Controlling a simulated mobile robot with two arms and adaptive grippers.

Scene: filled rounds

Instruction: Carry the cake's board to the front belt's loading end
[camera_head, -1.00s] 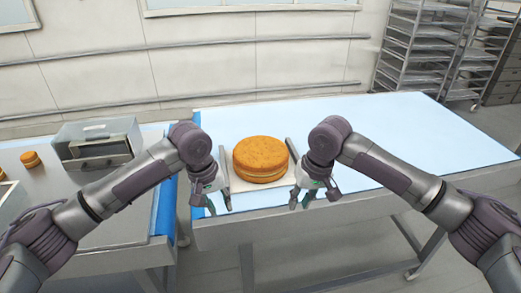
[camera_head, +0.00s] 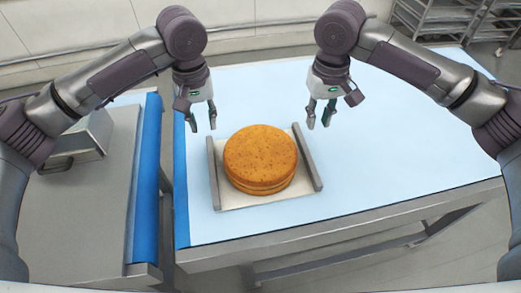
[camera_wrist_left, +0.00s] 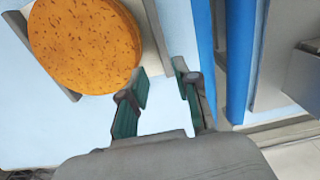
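The round orange-brown cake (camera_head: 260,158) sits on its pale square board (camera_head: 228,201), which has grey raised bars along its left and right sides. The board lies flat near the front left of the light blue surface (camera_head: 400,140). My left gripper (camera_head: 202,127) is open and empty beyond the board's far left corner. My right gripper (camera_head: 318,124) is open and empty beyond the far right corner. In the left wrist view, the cake (camera_wrist_left: 85,45) is partly cut off, apart from my left gripper's open fingers (camera_wrist_left: 162,84). I cannot tell which end is the loading end.
A grey table (camera_head: 80,215) with a blue band (camera_head: 145,180) along its edge stands at the left, across a narrow gap. A metal box (camera_head: 85,145) stands on it. Racks (camera_head: 450,20) stand at the back right. The blue surface right of the board is clear.

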